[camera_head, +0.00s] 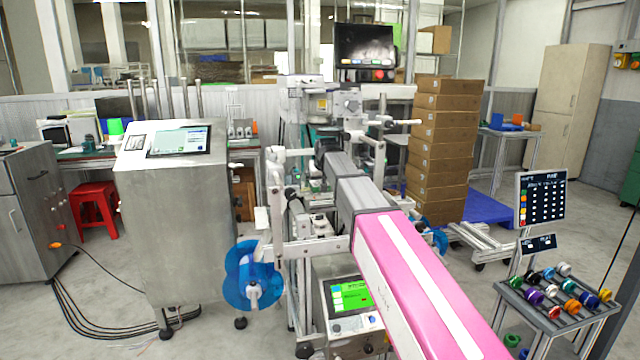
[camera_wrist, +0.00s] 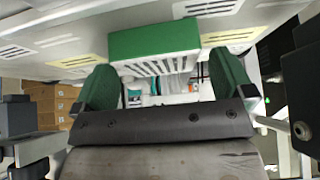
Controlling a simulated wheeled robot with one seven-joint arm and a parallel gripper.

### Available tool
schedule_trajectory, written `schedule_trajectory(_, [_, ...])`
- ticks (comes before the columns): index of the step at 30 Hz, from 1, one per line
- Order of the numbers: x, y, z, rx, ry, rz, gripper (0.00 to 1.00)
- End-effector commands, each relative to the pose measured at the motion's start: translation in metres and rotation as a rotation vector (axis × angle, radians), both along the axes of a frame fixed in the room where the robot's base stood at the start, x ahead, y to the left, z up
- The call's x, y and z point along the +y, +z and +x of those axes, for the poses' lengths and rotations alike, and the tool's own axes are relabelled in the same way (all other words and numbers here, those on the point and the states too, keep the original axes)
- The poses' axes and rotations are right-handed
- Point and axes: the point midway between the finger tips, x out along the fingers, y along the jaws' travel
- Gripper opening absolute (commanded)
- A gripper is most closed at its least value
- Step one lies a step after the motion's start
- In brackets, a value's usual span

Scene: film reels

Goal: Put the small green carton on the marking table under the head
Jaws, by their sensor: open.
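My gripper (camera_wrist: 164,70) is open in the wrist view, its two green fingers spread apart. A small green carton (camera_wrist: 153,41) with a white, dark-striped side shows just beyond the fingertips, roughly centred between them. I cannot tell whether a finger touches it. In the head view my pink and grey arm reaches into the marking machine (camera_head: 318,103), and the gripper's fingers and the carton cannot be made out there. The marking table under the head is hidden or too small to tell apart in the head view.
A steel cabinet with a screen (camera_head: 180,141) stands left of the machine. A stack of brown boxes (camera_head: 440,150) stands behind and to its right. Blue reels (camera_head: 252,275) hang at its front. A rack of coloured spools (camera_head: 556,294) is at the lower right.

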Motion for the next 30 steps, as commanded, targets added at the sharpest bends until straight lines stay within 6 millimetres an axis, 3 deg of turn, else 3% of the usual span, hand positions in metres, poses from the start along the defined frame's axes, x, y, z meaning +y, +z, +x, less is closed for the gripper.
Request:
schedule_trajectory(5, [-0.003,0.019,-0.009,-0.002,0.0,0.001,0.99])
schedule_trajectory(15, [-0.023,0.015,-0.08,-0.001,0.0,0.0,0.99])
schedule_trajectory(21, [-0.033,0.016,-0.113,0.0,0.0,0.0,0.99])
schedule_trajectory(30, [-0.035,0.016,-0.122,0.001,0.0,0.0,0.99])
